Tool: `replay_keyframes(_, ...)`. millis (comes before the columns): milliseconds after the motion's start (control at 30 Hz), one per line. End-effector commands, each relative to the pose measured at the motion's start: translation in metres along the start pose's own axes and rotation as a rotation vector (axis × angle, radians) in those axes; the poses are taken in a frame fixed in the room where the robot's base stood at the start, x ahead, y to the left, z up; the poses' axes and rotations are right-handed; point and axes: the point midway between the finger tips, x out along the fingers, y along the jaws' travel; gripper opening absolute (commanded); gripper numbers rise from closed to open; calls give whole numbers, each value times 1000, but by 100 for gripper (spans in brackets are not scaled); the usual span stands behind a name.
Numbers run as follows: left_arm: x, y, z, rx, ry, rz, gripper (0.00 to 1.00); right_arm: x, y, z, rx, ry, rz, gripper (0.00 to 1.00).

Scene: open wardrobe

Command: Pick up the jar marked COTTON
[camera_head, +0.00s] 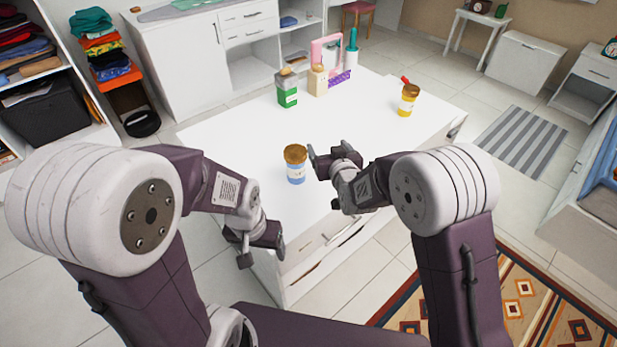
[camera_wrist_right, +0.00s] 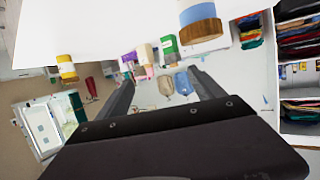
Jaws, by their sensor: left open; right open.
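A blue jar with a brown-gold lid (camera_head: 296,170) stands upright near the front edge of the white table. A yellow jar with a similar lid (camera_head: 407,101) stands at the table's right side. Their label writing is too small to read, so I cannot tell which says COTTON. My right gripper (camera_head: 328,157) is open and empty, just right of the blue jar. In the right wrist view, which is upside down, the blue jar (camera_wrist_right: 202,22) lies outside the open fingers (camera_wrist_right: 163,92), and the yellow jar (camera_wrist_right: 67,69) is at the left. My left gripper (camera_head: 260,245) is open at the table's front edge.
A green container (camera_head: 287,92), a beige bottle (camera_head: 317,81), a pink-framed item (camera_head: 327,50) and a teal-topped bottle (camera_head: 351,52) stand at the table's back. The white tabletop (camera_head: 235,125) is clear at left and centre. Shelves of folded clothes (camera_head: 30,45) stand far left.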

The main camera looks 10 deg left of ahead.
Motion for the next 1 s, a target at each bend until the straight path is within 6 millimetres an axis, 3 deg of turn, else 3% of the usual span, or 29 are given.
replay_keyframes(33,8,0,1,0,0,0,73,6,-16,20,-11,-18,-26,77)
replay_keyframes(100,12,0,1,0,0,0,73,8,-34,38,-24,-40,-55,77)
replay_keyframes(300,20,0,2,0,0,0,73,8,-66,69,-50,-80,-109,77)
replay_keyframes(467,20,0,2,0,0,0,73,8,-74,70,-54,-81,-121,77)
replay_keyframes(700,20,0,2,0,0,0,73,41,-77,73,-53,-82,-120,77)
replay_keyframes(867,20,0,2,0,0,0,73,47,-78,74,-53,-82,-119,77)
replay_keyframes(1000,21,0,2,0,0,0,73,68,-84,78,-53,-82,-120,77)
